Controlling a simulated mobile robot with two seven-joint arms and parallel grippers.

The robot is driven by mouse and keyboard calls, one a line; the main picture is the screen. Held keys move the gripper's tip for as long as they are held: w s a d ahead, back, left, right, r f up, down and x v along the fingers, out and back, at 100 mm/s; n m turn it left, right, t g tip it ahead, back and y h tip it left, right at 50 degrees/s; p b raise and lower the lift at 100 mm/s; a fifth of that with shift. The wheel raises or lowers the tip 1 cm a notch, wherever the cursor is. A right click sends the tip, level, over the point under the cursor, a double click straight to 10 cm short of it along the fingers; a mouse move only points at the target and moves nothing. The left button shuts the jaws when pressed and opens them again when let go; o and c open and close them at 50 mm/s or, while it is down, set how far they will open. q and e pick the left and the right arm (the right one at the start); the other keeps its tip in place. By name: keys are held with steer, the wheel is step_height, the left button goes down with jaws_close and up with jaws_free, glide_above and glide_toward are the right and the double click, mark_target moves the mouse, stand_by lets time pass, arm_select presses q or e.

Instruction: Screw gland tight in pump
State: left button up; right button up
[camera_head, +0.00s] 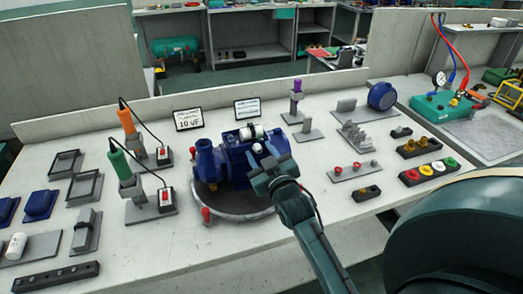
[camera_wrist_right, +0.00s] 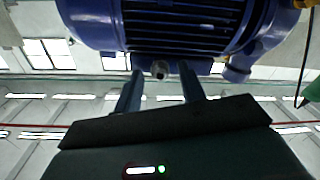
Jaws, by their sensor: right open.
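The blue pump (camera_head: 233,165) stands on a round grey turntable (camera_head: 235,207) in the middle of the bench. My right gripper (camera_head: 264,165) is at the pump's front right side, partly covering it. In the right wrist view the ribbed blue pump body (camera_wrist_right: 180,22) fills the top, appearing upside down. The two fingers of my right gripper (camera_wrist_right: 160,88) are apart and point at the pump. A small grey round part (camera_wrist_right: 160,70), perhaps the gland, shows between the fingertips; I cannot tell whether they touch it. My left gripper is not in view.
Green (camera_head: 120,160) and orange (camera_head: 127,120) handled tools stand in holders left of the pump. A small rack with red parts (camera_head: 355,169) and a tray of coloured rings (camera_head: 429,171) lie to the right. A blue motor-like part (camera_head: 382,96) stands at the back right.

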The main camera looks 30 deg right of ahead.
steer(key=shift+r+n+p, duration=0.1)
steer(key=shift+n+p, duration=0.35)
steer(key=shift+n, duration=1.25)
steer(key=shift+p, duration=0.35)
steer(key=shift+c, duration=0.6)
jaws_close()
steer(key=m+p, duration=0.1)
steer(key=m, duration=0.1)
steer(key=shift+m, duration=0.7)
